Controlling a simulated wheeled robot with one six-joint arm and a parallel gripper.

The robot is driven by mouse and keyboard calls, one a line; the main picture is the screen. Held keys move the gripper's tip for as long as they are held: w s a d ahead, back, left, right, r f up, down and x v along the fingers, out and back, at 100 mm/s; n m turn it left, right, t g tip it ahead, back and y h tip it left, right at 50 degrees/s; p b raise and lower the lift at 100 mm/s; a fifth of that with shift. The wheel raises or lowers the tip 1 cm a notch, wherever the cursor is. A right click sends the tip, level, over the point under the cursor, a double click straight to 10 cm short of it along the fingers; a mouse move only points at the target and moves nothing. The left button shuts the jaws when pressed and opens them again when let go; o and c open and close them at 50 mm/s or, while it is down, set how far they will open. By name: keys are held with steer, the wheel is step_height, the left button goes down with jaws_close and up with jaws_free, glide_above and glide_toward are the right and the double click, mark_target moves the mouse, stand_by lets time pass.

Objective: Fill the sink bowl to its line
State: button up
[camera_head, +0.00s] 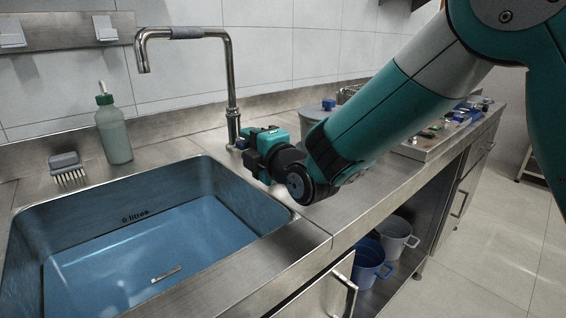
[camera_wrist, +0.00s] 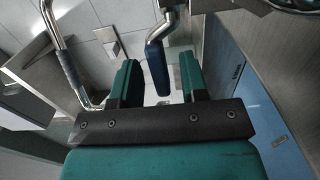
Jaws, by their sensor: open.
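The sink bowl (camera_head: 75,232) is a blue basin set in the steel counter, with a "6 litres" mark (camera_head: 135,216) on its back wall. I cannot tell whether the lighter blue at its bottom is water. A steel tap (camera_head: 231,75) stands behind it, its spout (camera_head: 142,58) reaching left over the bowl side. No stream shows from the spout. My gripper (camera_head: 256,148) is at the tap's base, right of the bowl. In the wrist view my gripper (camera_wrist: 160,65) is open, with a blue-gripped lever (camera_wrist: 157,72) between its fingers, apparently apart from both.
A green-capped bottle (camera_head: 114,132) and a brush (camera_head: 67,168) stand behind the bowl. A lidded grey pot (camera_head: 315,115) is behind my arm. A tray of small items (camera_head: 440,128) lies farther right. Blue (camera_head: 369,265) and grey (camera_head: 394,236) buckets sit under the counter.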

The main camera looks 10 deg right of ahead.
steer(key=b+v, duration=0.2)
steer(key=v, duration=1.2)
steer(key=shift+s+b, duration=0.15)
steer(key=shift+b, duration=0.2)
stand_by(1.7)
